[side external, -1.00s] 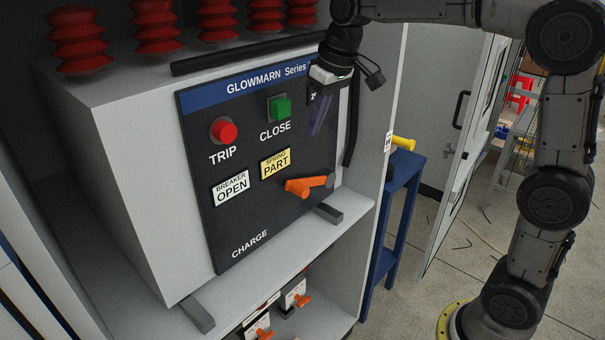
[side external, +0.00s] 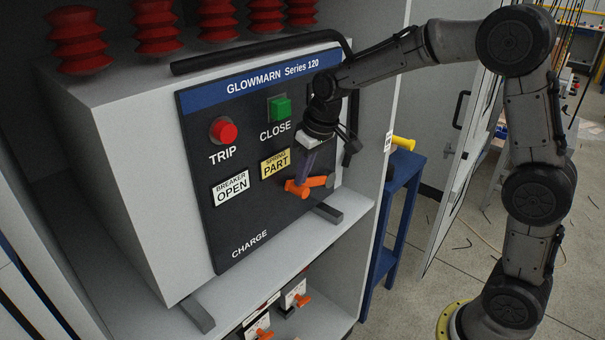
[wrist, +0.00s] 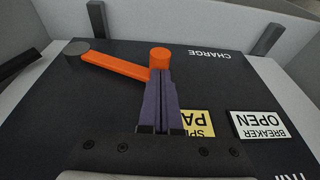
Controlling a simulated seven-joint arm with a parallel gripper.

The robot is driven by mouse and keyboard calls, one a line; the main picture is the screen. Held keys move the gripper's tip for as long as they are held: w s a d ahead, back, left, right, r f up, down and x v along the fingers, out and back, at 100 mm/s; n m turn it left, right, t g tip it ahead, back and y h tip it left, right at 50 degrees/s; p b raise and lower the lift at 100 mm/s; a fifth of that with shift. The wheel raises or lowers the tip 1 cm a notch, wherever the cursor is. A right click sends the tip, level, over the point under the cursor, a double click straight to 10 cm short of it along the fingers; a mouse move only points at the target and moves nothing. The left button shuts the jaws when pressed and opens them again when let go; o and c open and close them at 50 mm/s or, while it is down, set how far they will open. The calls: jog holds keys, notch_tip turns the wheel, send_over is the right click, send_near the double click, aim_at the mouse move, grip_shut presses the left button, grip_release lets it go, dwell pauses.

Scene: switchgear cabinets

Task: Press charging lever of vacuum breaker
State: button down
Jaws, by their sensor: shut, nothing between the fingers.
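The orange charging lever (side external: 318,181) is on the dark breaker panel (side external: 225,225), below the yellow SPRING PART label (side external: 275,164). In the wrist view the lever (wrist: 115,67) runs from a grey pivot to an orange knob (wrist: 160,57) at its end. My gripper (side external: 302,181) points down at the knob end of the lever. In the wrist view its purple fingers (wrist: 161,75) are together with nothing between them. Their tips are at the knob, appearing to touch or nearly touch it; I cannot tell which.
The red TRIP button (side external: 224,131) and green CLOSE button (side external: 279,108) are higher on the panel. A grey block (side external: 327,212) sticks out below the lever. The cabinet's side wall (side external: 385,110) stands right of the panel. A blue stand (side external: 400,200) is outside it.

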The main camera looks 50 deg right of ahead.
dwell(0.3)
jog(key=shift+a+f+h, duration=0.5)
jog(key=shift+f, duration=0.1)
jog(key=f+h, duration=0.2)
jog(key=f, duration=0.1)
jog(key=a+f+n+h, duration=0.1)
jog(key=f+h, duration=0.1)
jog(key=f, duration=0.2)
jog(key=a+f+h, duration=0.1)
jog(key=f+h, duration=0.2)
jog(key=f, duration=0.1)
jog(key=shift+s+a+f, duration=0.1)
jog(key=shift+a+f, duration=0.1)
jog(key=shift+f, duration=0.05)
jog(key=shift+d+f+h, duration=0.15)
jog(key=shift+f+h, duration=0.35)
jog(key=shift+f, duration=0.25)
jog(key=shift+n, duration=0.3)
jog(key=shift+d+f, duration=0.15)
jog(key=shift+f, duration=0.05)
jog(key=shift+r, duration=0.1)
